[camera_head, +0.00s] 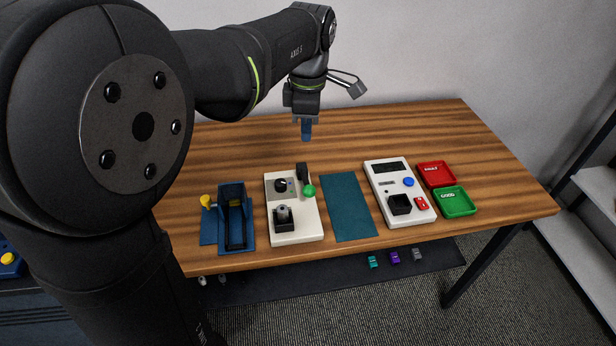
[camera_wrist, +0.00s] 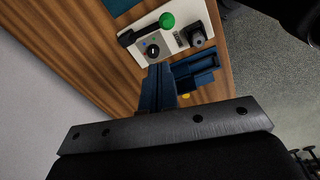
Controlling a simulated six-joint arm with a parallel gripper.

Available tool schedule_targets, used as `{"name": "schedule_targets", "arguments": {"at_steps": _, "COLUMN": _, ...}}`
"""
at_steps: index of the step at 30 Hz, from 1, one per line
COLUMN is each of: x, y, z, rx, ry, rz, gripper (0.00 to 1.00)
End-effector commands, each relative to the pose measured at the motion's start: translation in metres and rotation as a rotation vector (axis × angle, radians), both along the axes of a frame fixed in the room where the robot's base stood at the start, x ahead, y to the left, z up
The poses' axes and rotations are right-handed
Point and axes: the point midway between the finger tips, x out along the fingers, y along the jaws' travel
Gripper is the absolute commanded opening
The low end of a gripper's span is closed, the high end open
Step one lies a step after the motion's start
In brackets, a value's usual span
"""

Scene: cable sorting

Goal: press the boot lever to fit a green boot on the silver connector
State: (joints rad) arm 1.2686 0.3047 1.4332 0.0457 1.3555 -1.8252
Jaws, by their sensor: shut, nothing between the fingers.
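The white boot press (camera_head: 312,234) stands in the left middle of the table. Its lever has a green ball knob (camera_head: 309,190) by a black post; the knob also shows in the wrist view (camera_wrist: 167,20). A black holder (camera_head: 284,225) at its front has a small silver-grey piece (camera_head: 283,210) upright in it, probably the connector. I cannot make out a green boot on it. My gripper (camera_head: 306,137) is shut and empty, pointing down above the table behind the press. Its blue fingers (camera_wrist: 158,72) are together in the wrist view, apart from the lever.
A blue fixture (camera_head: 220,248) with a yellow knob (camera_head: 206,201) stands left of the press. Right of it are a bare teal mat (camera_head: 347,210), a white tester (camera_head: 383,193) with a blue button, and red (camera_head: 434,165) and green (camera_head: 467,211) trays. The table's back is clear.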

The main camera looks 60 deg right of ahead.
Motion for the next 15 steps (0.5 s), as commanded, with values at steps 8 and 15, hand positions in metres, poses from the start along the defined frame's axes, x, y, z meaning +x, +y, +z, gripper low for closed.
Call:
{"name": "schedule_targets", "arguments": {"at_steps": 8, "x": -0.0079, "y": 0.0041, "z": 0.0008, "rx": 0.024, "ry": 0.057, "rz": 0.219, "gripper": 0.00}}
{"name": "schedule_targets", "arguments": {"at_steps": 15, "x": -0.0088, "y": 0.0047, "z": 0.0008, "rx": 0.027, "ry": 0.062, "rz": 0.240, "gripper": 0.00}}
